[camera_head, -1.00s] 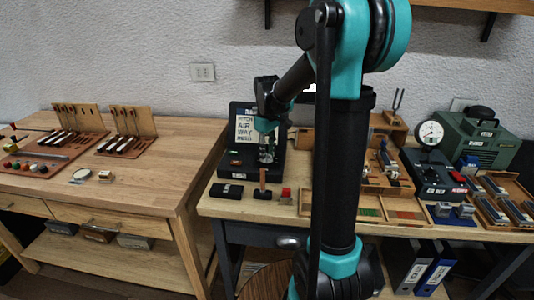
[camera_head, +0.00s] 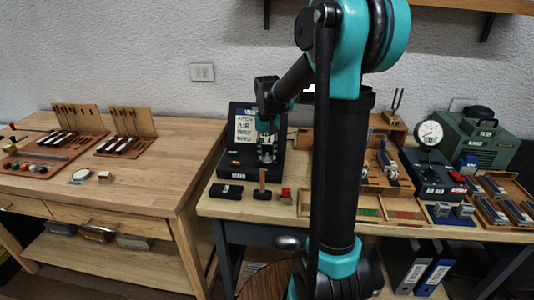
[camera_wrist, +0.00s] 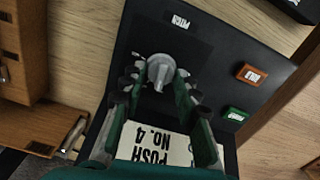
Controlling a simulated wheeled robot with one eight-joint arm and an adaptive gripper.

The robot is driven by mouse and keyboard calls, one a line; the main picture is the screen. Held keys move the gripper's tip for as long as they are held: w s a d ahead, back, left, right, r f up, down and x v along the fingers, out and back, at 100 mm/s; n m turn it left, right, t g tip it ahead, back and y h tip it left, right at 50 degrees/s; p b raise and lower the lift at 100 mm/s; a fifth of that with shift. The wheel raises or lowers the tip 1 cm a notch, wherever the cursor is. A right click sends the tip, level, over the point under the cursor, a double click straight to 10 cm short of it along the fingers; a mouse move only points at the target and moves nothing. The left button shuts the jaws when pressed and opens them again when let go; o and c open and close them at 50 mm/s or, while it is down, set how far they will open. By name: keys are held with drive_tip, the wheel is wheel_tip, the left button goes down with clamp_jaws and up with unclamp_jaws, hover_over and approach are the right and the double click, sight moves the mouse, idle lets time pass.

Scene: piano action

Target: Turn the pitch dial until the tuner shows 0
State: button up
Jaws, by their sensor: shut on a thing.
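The pitch dial (camera_wrist: 159,70) is a grey round knob with a pointed tab, on a black panel (camera_wrist: 222,52) with a white PITCH label beside it. In the wrist view my gripper (camera_wrist: 158,82) has its fingers on both sides of the dial and is shut on it. In the head view my gripper (camera_head: 267,155) reaches down to the black device (camera_head: 236,167) at the left end of the right bench; its fingers hide the dial there. I cannot make out a tuner reading in either view.
A wooden-handled tool (camera_head: 262,185) and a black block (camera_head: 226,190) lie in front.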

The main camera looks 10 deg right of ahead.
drive_tip(key=m, duration=0.5)
drive_tip(key=shift+m, duration=0.4)
idle(0.3)
drive_tip(key=o, duration=1.1)
drive_tip(key=shift+o, duration=0.2)
drive_tip(key=shift+r, duration=0.1)
wheel_tip(320, 180, up, 12)
drive_tip(key=shift+s, duration=0.1)
